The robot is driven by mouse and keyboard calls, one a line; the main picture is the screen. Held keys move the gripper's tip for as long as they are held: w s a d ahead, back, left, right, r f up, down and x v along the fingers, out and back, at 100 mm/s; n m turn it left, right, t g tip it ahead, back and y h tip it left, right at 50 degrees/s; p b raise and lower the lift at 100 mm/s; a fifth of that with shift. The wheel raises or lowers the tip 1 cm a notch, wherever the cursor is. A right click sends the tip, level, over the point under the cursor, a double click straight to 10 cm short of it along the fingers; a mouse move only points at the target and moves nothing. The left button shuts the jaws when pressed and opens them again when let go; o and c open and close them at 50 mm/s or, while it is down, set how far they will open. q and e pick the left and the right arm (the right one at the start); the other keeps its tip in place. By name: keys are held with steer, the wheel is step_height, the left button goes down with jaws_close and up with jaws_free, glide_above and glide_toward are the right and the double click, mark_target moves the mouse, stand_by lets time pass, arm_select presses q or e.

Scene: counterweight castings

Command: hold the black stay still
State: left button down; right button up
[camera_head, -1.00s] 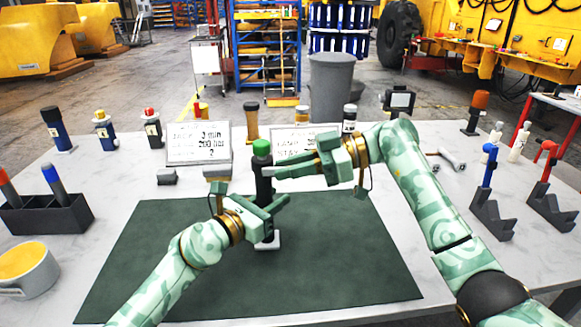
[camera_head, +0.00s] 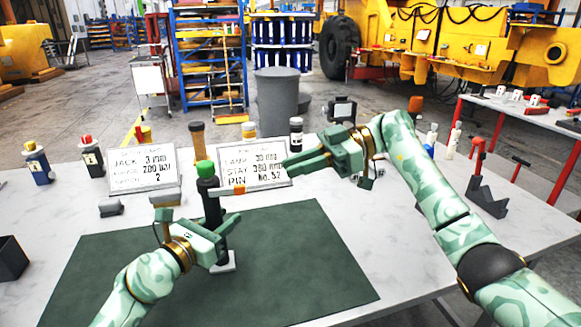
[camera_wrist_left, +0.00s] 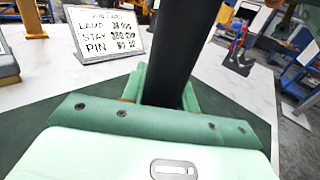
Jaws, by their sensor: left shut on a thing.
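The black stay (camera_head: 212,208) stands upright on a small pale base (camera_head: 226,262) on the dark green mat (camera_head: 300,270). It has a green top (camera_head: 205,169). A short bar with an orange end (camera_head: 238,189) sticks out to the right near its top. My left gripper (camera_head: 221,238) is shut on the stay low down, above the base. In the left wrist view the black shaft (camera_wrist_left: 172,50) rises between my fingers. My right gripper (camera_head: 300,162) is open and empty, to the right of the stay and apart from it.
Two printed cards (camera_head: 143,168) and (camera_head: 255,166) stand behind the mat. Bottles and small cylinders line the table's back. A grey rack with a red-topped tool (camera_head: 480,190) is at the right. The mat's right half is clear.

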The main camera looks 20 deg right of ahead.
arm_select(q)
steer(key=c, duration=1)
jaws_free()
steer(key=shift+a, duration=0.1)
